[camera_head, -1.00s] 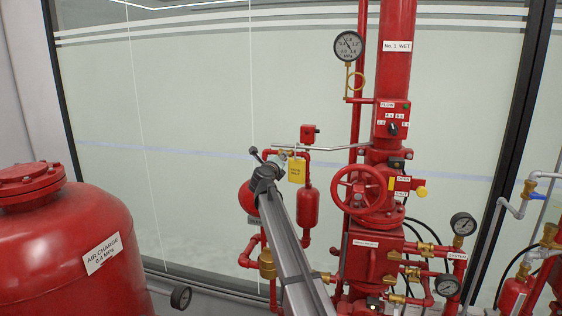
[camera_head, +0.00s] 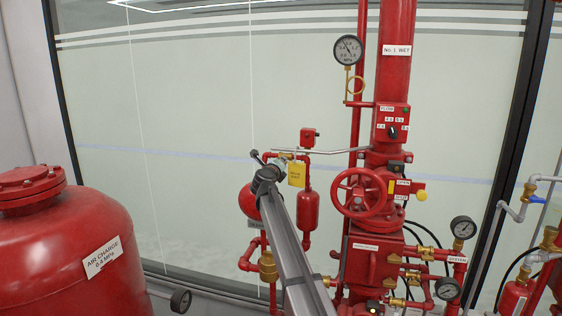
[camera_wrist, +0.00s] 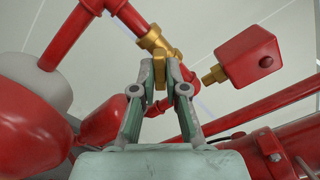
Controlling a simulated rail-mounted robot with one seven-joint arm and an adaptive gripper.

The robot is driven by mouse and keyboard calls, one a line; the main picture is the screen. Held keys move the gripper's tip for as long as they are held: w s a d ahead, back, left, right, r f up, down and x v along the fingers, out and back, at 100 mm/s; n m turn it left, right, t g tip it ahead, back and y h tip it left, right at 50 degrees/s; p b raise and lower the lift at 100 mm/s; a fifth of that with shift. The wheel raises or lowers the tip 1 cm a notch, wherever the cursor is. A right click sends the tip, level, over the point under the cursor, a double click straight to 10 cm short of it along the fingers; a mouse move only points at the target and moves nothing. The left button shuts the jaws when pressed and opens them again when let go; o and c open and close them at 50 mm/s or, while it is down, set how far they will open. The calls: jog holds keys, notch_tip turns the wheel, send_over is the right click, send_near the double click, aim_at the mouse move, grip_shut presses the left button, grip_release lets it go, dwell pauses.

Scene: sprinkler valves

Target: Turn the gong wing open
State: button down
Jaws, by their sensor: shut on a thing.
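The gong wing (camera_wrist: 160,77) is a small brass handle on a brass valve (camera_wrist: 153,38) set in red piping, in the upper middle of the wrist view. My gripper (camera_wrist: 160,74) has its two fingers closed in on the wing from both sides, and they cover part of it. In the head view my gripper (camera_head: 272,166) is at the small pipework left of the main riser, beside a yellow tag (camera_head: 297,175). The wing is too small there to tell its angle.
A red gong (camera_head: 247,201) is just left of my gripper. A red cylinder (camera_head: 308,208) hangs to its right. The wrist view shows a red box (camera_wrist: 248,55) on a brass fitting close at right. A red handwheel (camera_head: 361,192) and a large tank (camera_head: 55,250) flank the area.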

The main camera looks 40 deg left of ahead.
jog(key=shift+r+n+p, duration=0.15)
jog(key=shift+n+p, duration=0.35)
jog(key=shift+p, duration=0.45)
jog(key=shift+n+p, duration=0.35)
jog(key=shift+n, duration=0.75)
jog(key=shift+n, duration=1.7)
